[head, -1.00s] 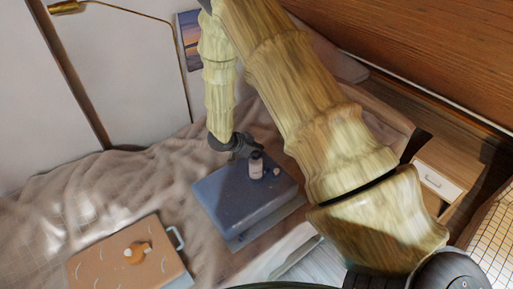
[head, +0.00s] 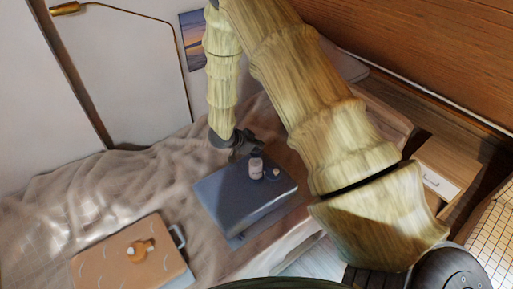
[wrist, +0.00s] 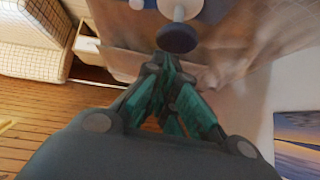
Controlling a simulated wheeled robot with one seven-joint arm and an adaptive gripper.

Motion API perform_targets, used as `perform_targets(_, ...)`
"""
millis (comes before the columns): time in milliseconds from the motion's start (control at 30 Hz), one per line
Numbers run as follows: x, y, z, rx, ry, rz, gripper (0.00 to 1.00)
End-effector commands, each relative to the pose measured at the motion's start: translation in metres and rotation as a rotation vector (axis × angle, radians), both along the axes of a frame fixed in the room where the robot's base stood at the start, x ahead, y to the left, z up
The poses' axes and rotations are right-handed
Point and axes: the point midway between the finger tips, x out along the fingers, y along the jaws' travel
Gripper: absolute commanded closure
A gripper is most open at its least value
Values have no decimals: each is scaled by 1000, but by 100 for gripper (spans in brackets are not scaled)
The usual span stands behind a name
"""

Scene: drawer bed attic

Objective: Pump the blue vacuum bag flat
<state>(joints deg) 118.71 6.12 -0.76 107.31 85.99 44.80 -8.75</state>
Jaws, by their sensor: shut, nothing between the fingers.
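The blue vacuum bag (head: 225,204) lies on the bed in the head view, a boxy shape with a fairly flat top. A pale pump with a dark round top (head: 256,169) stands upright on it, with a small pale cap (head: 276,173) to its right. My gripper (head: 245,141) is at the bag's far edge, just behind and above the pump. In the wrist view my gripper (wrist: 164,62) has its fingers together and empty, close to the pump's dark knob (wrist: 176,39). Part of the blue bag (wrist: 217,8) shows at the top there.
An orange-brown bag (head: 105,262) with an orange-and-white piece (head: 139,251) on top lies at lower left on the rumpled beige bedding (head: 60,215). A wooden drawer unit (head: 440,180) is at right. A brass lamp (head: 120,8) is at the back wall.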

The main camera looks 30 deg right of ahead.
Motion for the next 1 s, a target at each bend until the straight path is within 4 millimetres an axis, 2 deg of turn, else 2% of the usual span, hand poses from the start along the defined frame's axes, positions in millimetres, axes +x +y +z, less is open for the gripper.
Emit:
perform_targets(633, -9, 58, 59, 0, -1, 0, 100)
perform_targets(1000, -12, 69, 73, -1, 0, 0, 100)
